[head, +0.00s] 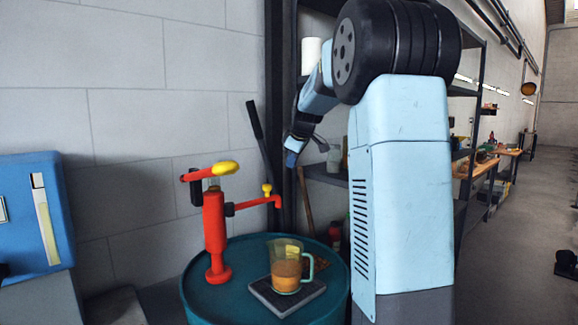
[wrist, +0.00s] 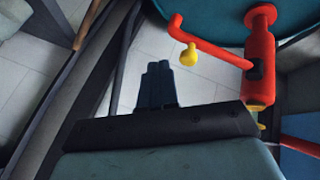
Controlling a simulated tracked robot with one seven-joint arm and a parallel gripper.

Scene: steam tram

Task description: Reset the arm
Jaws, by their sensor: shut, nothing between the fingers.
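My gripper (head: 291,150) hangs from my light blue arm in front of the dark shelf post, above and behind the teal drum's edge. In the wrist view my gripper (wrist: 158,84) has its dark fingers together, with nothing between them. A red hand pump (head: 214,235) with yellow knobs stands upright on the teal drum (head: 205,300). It also shows in the wrist view (wrist: 260,70), to the right of the fingers and apart from them. A glass jug (head: 286,268) with amber liquid stands on a dark square plate (head: 263,291) on the drum, well below my gripper.
A dark shelf rack (head: 325,176) stands close behind my gripper and arm. A pale block wall (head: 130,120) is behind the drum. A blue box (head: 25,220) is at the far left. The floor (head: 525,235) at the right is largely clear.

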